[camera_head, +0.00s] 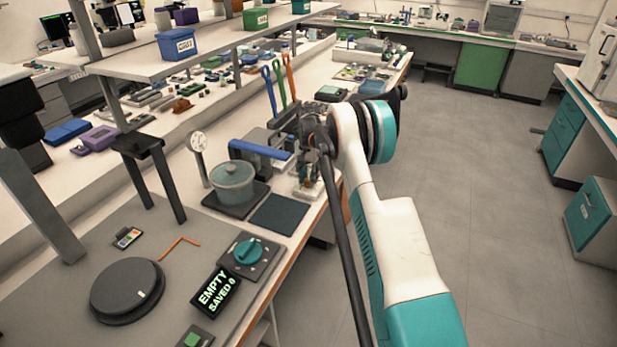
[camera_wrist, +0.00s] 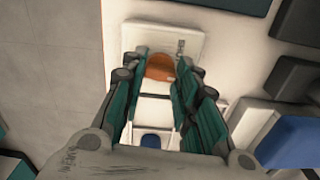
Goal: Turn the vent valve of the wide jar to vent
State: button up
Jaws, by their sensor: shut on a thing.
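The wide jar (camera_head: 233,184) looks like a lidded, greenish glass vessel on a dark square base on the bench. My gripper (camera_head: 306,184) is low over the bench to the right of the jar, pointing down. In the wrist view my gripper's fingers (camera_wrist: 162,62) are closed around a rounded orange knob (camera_wrist: 160,68) on a white plate (camera_wrist: 200,42). The knob is probably the vent valve's handle; its markings cannot be read.
A round gauge (camera_head: 198,143) stands behind the jar. A blue bar (camera_head: 262,150) runs close to my gripper's left. A dark mat (camera_head: 279,213) lies in front. Blue, green and orange-handled tools (camera_head: 279,82) stand behind. Floor (camera_head: 480,160) is open to the right.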

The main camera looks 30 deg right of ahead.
aim_at(308, 180)
jog(key=m, duration=0.3)
jog(key=shift+m, duration=2.3)
jog(key=o, duration=1.1)
jog(key=shift+c, duration=0.2)
notch_tip(308, 180, up, 12)
